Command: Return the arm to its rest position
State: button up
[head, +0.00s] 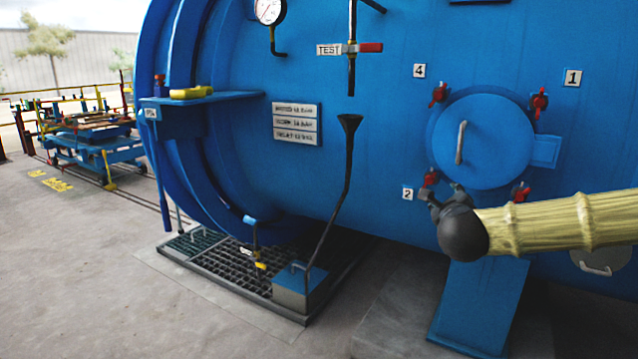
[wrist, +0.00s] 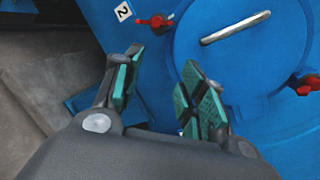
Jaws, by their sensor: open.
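My arm, in a pale yellow sleeve, enters the head view from the right. My gripper (head: 440,193) is at its end, in front of the blue vessel (head: 380,140), just below the lower left red clamp (head: 431,177) of the round hatch (head: 490,140). In the wrist view my gripper (wrist: 158,80) is open, its green finger pads apart with nothing between them. That clamp (wrist: 157,21) shows beyond the fingertips, and the hatch (wrist: 255,70) lies to the right. I cannot tell whether a finger touches the clamp.
More red clamps (head: 539,103) sit around the hatch, which has a metal handle (head: 461,143). A blue support leg (head: 480,305) stands below the gripper. A floor grating (head: 215,262) and funnel pipe (head: 345,170) are left.

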jog(key=s+a+f+n+g+y, duration=0.1)
jog(key=s+a+f+n, duration=0.2)
jog(key=f, duration=0.6)
jog(key=s+a+f+n+g+y, duration=0.15)
jog(key=a+f+n, duration=0.3)
jog(key=f, duration=0.55)
jog(key=s+a+f+n+g+y, duration=0.1)
jog(key=a+f+n+y, duration=0.2)
jog(key=f, duration=0.6)
jog(key=s+a+f+n+g, duration=0.2)
jog(key=s+f+n+g, duration=0.4)
jog(key=s+f+n, duration=0.95)
jog(key=s+d+f+n+g, duration=0.2)
jog(key=s+f+g, duration=0.1)
jog(key=s+f, duration=0.8)
jog(key=s+d+f+n+g, duration=0.25)
jog(key=s+f, duration=0.45)
jog(key=s, duration=0.9)
notch_tip(320, 180, up, 24)
jog(key=p, duration=2.4)
jog(key=shift+d+r+h, duration=0.25)
jog(key=shift+d+h, duration=0.05)
jog(key=shift+h, duration=0.05)
jog(key=shift+c, duration=0.6)
jog(key=shift+d+m, duration=0.1)
jog(key=shift+m, duration=0.15)
